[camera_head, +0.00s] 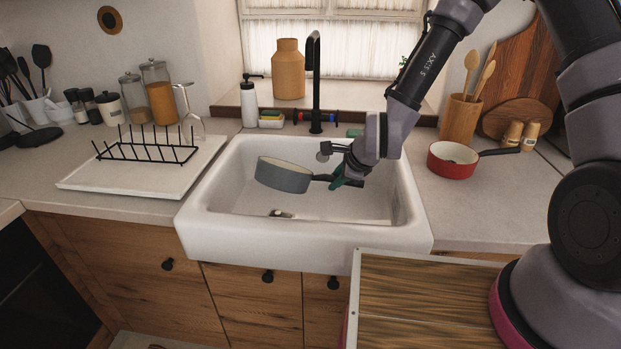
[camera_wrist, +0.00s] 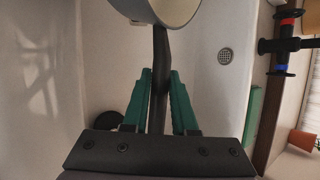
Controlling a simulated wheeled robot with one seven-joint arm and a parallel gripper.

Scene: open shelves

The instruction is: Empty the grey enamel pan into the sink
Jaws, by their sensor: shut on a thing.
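The grey enamel pan (camera_head: 284,176) hangs over the white sink (camera_head: 213,256), tilted a little, with its dark handle toward the right. My gripper (camera_head: 343,176) is shut on the pan's handle. In the wrist view, the green fingers of my gripper (camera_wrist: 160,105) close around the dark handle, and part of the pan (camera_wrist: 172,14) shows at the top edge. The pan's contents cannot be made out.
A black faucet (camera_head: 316,80) stands behind the sink. A red pan (camera_head: 452,168) sits on the counter to the right. A drying rack (camera_head: 146,150) with a wine glass stands on the left. A soap dispenser (camera_head: 249,105) and tan vase (camera_head: 288,72) stand behind the basin.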

